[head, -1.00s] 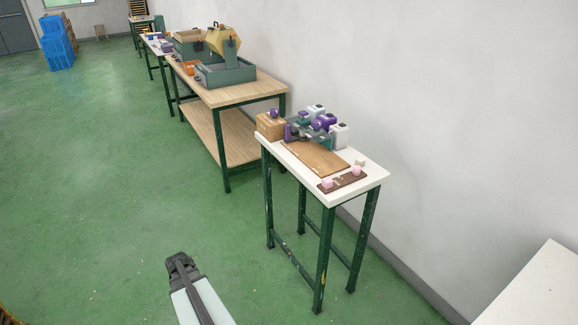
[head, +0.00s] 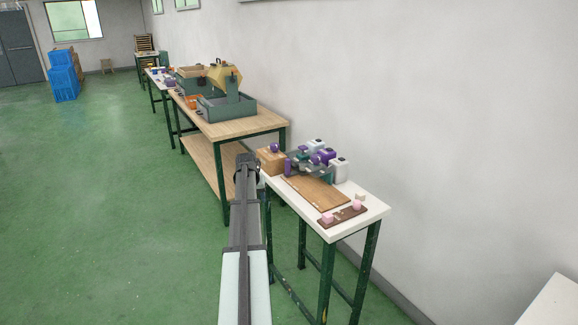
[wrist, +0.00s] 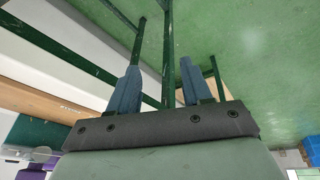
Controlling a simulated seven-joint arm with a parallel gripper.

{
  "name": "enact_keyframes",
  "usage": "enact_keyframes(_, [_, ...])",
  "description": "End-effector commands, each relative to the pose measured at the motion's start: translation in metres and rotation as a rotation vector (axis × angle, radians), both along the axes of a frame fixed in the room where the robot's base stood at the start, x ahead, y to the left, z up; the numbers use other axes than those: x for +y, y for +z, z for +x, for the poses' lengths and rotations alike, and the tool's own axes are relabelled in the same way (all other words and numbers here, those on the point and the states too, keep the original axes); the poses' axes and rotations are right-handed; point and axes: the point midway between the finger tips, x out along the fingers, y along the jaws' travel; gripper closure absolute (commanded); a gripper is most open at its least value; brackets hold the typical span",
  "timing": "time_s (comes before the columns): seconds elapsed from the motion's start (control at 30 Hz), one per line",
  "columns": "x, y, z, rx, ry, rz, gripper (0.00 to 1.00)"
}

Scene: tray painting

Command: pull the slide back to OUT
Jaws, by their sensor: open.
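A fixture with purple knobs and grey and white blocks (head: 318,158) stands at the back of the small white table (head: 368,212). I cannot make out which part of it is the slide, and no OUT mark is readable. A flat brown board (head: 315,191) lies in front of it. My gripper (head: 247,160) is at the table's left edge in the head view, partly hidden by my own arm. In the wrist view my gripper (wrist: 158,72) shows two blue-grey fingers spread apart, with nothing held. Green table legs and floor show beyond them.
A dark strip with pink knobs (head: 343,215) lies at the table's near end. A wooden block (head: 270,160) stands at its far left corner. A wooden bench (head: 228,124) with a grey-green machine (head: 226,104) is behind. Green floor is clear to the left.

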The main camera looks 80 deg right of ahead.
Motion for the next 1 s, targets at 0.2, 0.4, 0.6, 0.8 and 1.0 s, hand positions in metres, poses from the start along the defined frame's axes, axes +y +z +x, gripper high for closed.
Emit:
enact_keyframes(0.2, [-0.082,0.097,-0.034,-0.011,-0.152,-0.075,0.51])
enact_keyframes(0.4, [-0.131,0.169,-0.034,-0.019,-0.295,-0.115,0.51])
enact_keyframes(0.6, [-0.168,0.187,-0.035,-0.011,-0.516,-0.1,0.51])
enact_keyframes(0.8, [-0.167,0.188,-0.046,-0.016,-0.769,-0.095,0.51])
enact_keyframes(1.0, [-0.158,0.186,-0.051,-0.047,-0.973,-0.096,0.51])
